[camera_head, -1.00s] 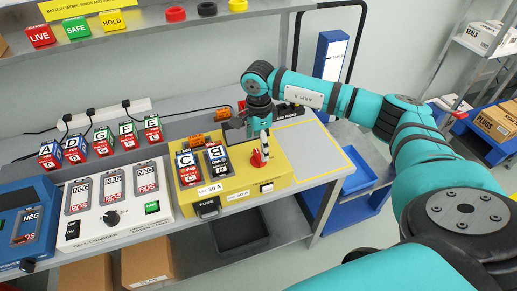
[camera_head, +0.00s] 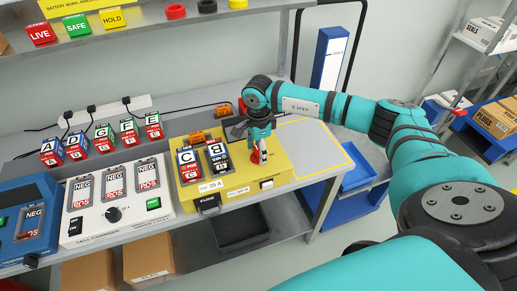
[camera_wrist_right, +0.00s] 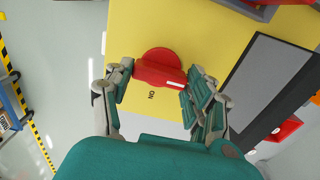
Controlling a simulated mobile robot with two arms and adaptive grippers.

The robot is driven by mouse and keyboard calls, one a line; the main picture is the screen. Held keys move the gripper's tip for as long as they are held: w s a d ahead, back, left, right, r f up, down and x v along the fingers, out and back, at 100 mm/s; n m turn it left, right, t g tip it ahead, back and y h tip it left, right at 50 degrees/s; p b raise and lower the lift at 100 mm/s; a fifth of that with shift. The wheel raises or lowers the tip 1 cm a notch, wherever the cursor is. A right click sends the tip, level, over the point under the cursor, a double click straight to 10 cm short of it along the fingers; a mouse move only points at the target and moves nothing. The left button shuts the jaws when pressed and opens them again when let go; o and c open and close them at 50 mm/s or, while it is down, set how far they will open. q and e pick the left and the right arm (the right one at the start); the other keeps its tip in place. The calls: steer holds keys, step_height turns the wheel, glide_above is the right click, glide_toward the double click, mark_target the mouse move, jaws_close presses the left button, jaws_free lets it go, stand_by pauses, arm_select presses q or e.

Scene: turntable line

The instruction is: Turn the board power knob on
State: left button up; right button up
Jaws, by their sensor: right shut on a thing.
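The red power knob (camera_head: 255,158) sits on the right part of the yellow board (camera_head: 277,173). My right gripper (camera_head: 260,151) comes down on it from above and partly hides it. In the right wrist view the red knob (camera_wrist_right: 158,60) lies between the two fingertips (camera_wrist_right: 158,73), and the gripper is shut on its raised grip bar. An "ON" label (camera_wrist_right: 152,95) is printed on the yellow face beside the knob. Batteries C (camera_head: 187,165) and B (camera_head: 217,158) stand on the board to the left of the knob. My left gripper is not in view.
A white cell charger (camera_head: 130,215) stands left of the board, and a blue unit (camera_head: 40,205) is farther left. Several lettered batteries (camera_head: 103,137) line the back. A bare grey area with yellow edging (camera_head: 315,148) lies to the right. A shelf (camera_head: 190,20) runs above.

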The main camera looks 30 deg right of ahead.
steer(key=shift+c, duration=1)
steer(key=shift+m, duration=0.3)
steer(key=m+b, duration=0.2)
steer(key=shift+m, duration=0.4)
steer(key=m+b, duration=0.2)
steer(key=m, duration=0.3)
steer(key=m+b, duration=0.1)
steer(key=m, duration=0.4)
steer(key=m+b, duration=0.1)
steer(key=m, duration=0.3)
steer(key=shift+w+r+m, duration=0.1)
steer(key=shift+m, duration=0.2)
